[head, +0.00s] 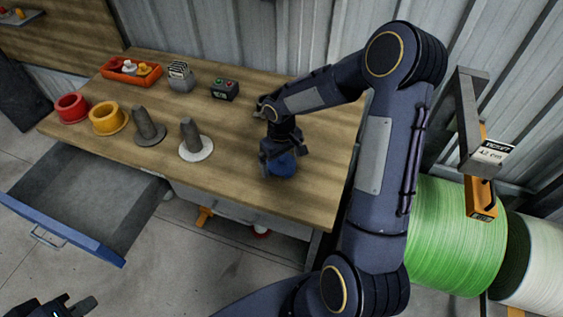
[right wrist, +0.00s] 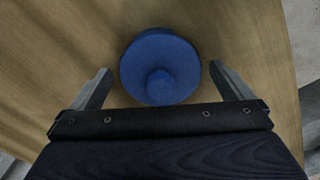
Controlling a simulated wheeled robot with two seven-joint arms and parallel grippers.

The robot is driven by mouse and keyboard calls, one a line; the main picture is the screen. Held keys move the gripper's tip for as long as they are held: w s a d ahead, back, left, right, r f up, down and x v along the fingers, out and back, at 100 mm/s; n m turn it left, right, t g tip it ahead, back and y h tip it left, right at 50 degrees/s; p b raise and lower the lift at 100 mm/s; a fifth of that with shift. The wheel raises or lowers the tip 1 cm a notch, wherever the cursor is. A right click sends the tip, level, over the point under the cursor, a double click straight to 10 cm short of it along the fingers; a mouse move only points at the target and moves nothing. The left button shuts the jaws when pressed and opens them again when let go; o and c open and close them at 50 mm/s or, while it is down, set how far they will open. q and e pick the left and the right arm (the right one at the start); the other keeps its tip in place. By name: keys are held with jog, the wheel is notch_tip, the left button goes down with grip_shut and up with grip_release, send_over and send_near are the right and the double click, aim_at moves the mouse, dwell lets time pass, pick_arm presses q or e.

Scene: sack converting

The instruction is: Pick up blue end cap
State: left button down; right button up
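The blue end cap (head: 283,166) is on the wooden workbench (head: 240,190) near its front right part, partly hidden by my right gripper (head: 279,155). In the right wrist view the cap (right wrist: 160,50) shows as a round blue disc with a smaller raised knob. My right gripper (right wrist: 161,67) is open over it, one finger on each side, with a gap visible between each finger and the cap. My left gripper (head: 70,308) shows only in part at the bottom left of the head view, away from the bench; its finger opening is unclear.
An open drawer (head: 85,200) juts out front left. A green roll (head: 455,240) stands right.

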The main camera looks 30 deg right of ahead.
jog(key=c, duration=0.9)
jog(key=shift+r, duration=0.1)
jog(key=shift+c, duration=0.2)
